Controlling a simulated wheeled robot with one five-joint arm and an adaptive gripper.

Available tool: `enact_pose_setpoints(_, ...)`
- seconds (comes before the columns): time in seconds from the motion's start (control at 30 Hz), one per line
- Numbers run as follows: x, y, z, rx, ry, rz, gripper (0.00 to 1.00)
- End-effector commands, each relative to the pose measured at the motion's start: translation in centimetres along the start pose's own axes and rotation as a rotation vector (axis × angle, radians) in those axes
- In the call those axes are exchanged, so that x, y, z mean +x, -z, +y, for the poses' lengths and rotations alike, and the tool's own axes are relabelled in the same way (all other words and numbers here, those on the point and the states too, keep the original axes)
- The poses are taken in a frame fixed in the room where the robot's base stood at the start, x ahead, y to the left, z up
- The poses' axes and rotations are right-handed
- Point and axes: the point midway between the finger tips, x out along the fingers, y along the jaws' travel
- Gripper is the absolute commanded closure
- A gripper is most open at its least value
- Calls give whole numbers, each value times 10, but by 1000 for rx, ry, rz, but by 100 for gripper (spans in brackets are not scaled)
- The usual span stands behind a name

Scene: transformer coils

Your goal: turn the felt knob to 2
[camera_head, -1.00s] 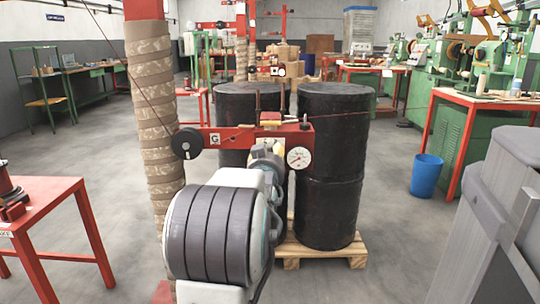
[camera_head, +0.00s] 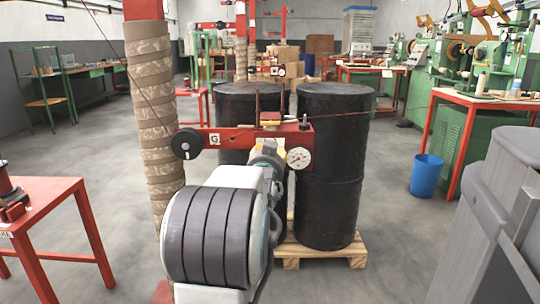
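A red tensioner bar (camera_head: 236,137) with a "G" label is fixed by the brown-wrapped column. It carries a black wheel (camera_head: 187,143) at its left end and a round white dial gauge (camera_head: 299,158) at its right. Two upright pins and a small red block (camera_head: 270,118) stand on top. My gripper (camera_head: 268,155) is at the front of the bar, just left of the gauge, seen from behind. My wrist and arm hide its fingers. I cannot make out the felt knob or its scale; whether my gripper touches it cannot be told.
Two black drums (camera_head: 331,215) stand on a wooden pallet (camera_head: 330,252) behind the bar. A wrapped column (camera_head: 154,130) rises at left. A red table (camera_head: 40,199) is at lower left, a blue bin (camera_head: 426,175) at right. A dark red wire (camera_head: 375,111) runs right from the bar.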

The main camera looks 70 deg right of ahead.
Motion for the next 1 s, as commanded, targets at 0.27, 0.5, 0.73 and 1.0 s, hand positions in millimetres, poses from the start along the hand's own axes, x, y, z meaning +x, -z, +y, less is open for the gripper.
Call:
enact_pose_setpoints(0.27, 0, 0, -1, 1, 2, 1, 100)
enact_pose_setpoints(0.5, 0, 0, -1, 0, 2, 1, 54)
enact_pose_setpoints(0.73, 0, 0, -1, 0, 1, 0, 44)
enact_pose_setpoints(1.0, 0, 0, 0, -31, 3, 3, 44)
